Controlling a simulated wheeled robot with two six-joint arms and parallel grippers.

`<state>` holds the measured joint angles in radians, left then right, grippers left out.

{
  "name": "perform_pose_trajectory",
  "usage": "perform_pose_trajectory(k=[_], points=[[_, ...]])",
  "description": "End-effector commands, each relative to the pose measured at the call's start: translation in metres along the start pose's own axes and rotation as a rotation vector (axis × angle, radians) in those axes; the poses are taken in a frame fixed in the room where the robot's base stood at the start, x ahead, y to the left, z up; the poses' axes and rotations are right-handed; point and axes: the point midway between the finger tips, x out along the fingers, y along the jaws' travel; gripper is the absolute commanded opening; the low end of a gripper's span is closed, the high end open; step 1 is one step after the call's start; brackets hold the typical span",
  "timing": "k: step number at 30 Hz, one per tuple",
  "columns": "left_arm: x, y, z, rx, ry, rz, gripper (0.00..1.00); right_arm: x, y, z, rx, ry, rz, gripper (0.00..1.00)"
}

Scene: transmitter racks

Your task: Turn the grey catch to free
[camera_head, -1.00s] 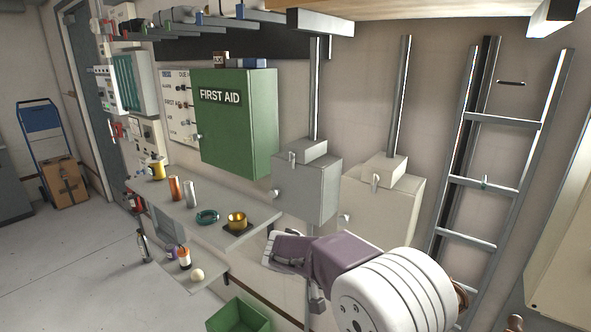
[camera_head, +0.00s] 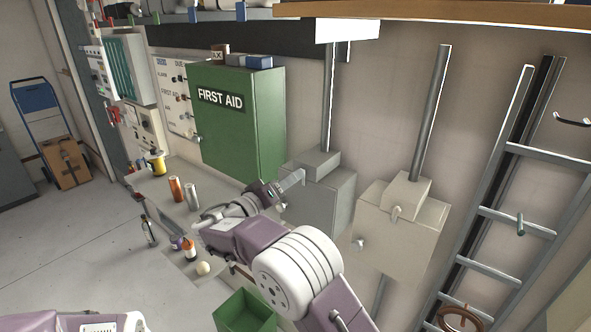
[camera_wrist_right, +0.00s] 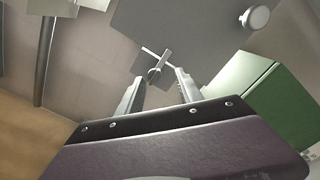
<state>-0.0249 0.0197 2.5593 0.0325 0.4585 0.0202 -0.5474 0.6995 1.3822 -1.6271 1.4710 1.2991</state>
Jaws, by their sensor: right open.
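The grey box (camera_head: 325,210) hangs on the wall right of the green first aid cabinet, with a smaller grey housing on its top. My right gripper (camera_head: 295,181) is at the front of the grey housing. In the wrist view its fingers (camera_wrist_right: 161,76) are apart and empty, with the catch just beyond and between the tips. Contact cannot be told. My left gripper is not in view.
A cream box (camera_head: 395,235) with a similar catch (camera_head: 397,213) stands right of the grey one. The first aid cabinet (camera_head: 240,125) is close on the left. A round knob (camera_wrist_right: 256,18) is on the grey box. A ladder (camera_head: 500,200) leans at the right.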

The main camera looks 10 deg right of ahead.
Motion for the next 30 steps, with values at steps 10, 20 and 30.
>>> perform_pose_trajectory(k=[10, 20, 30], points=[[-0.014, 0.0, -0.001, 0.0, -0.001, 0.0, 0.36, 0.027, 0.0, 0.0, 0.0, 0.001, 0.0, 0.43], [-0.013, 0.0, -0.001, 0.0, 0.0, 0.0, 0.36, 0.026, -0.001, 0.0, 0.0, 0.0, -0.002, 0.0], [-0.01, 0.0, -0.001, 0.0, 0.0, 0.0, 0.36, 0.026, -0.002, 0.002, -0.022, -0.002, -0.003, 0.0]])
